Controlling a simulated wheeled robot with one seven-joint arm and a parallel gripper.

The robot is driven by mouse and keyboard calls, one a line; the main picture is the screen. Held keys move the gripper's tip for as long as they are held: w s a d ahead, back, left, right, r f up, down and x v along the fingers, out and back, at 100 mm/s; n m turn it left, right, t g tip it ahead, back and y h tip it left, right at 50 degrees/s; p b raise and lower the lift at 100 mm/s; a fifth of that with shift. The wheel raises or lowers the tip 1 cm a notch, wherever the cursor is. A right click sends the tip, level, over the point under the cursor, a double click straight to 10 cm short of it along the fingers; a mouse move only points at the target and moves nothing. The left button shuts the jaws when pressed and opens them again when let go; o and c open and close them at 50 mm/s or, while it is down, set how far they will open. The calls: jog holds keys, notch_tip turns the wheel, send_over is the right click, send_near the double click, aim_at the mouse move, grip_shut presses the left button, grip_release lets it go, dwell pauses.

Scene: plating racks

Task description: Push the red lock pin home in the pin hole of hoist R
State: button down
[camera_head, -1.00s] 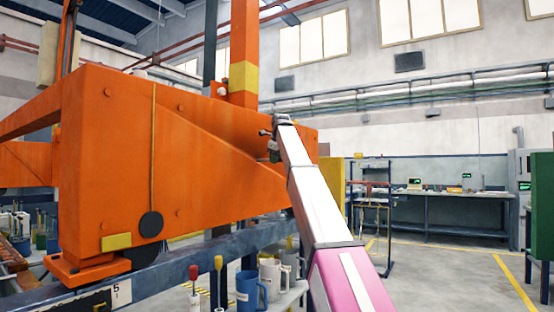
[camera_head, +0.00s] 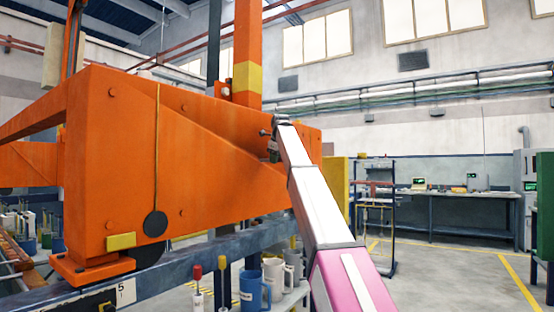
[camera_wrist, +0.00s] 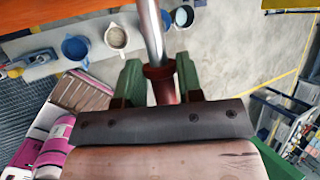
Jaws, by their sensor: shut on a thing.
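The red lock pin shows in the wrist view as a dark red collar (camera_wrist: 160,82) with a bright metal shaft (camera_wrist: 151,28) running up out of the frame. My gripper (camera_wrist: 158,76) has its two green fingers closed on either side of the red part. In the head view my gripper (camera_head: 272,142) is small and dark, close to the right end of the large orange hoist body (camera_head: 120,170). No label tells me whether this is hoist R. I cannot make out the pin hole or the shaft's tip, nor whether the pin touches the hoist.
A blue-grey rail (camera_head: 180,268) runs below the hoist. Below it stand a blue mug (camera_head: 254,291), pale mugs and a red-topped handle (camera_head: 197,272). A black disc (camera_head: 155,223) hangs on a yellow cord. Open floor (camera_head: 450,270) lies to the right, before a workbench (camera_head: 460,195).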

jog(key=shift+w+a, duration=0.4)
jog(key=shift+a, duration=0.2)
jog(key=c, duration=0.7)
grip_release()
jog(key=v, duration=1)
jog(key=shift+s+d+r, duration=0.1)
jog(key=shift+s+r, duration=0.1)
jog(key=shift+r, duration=0.15)
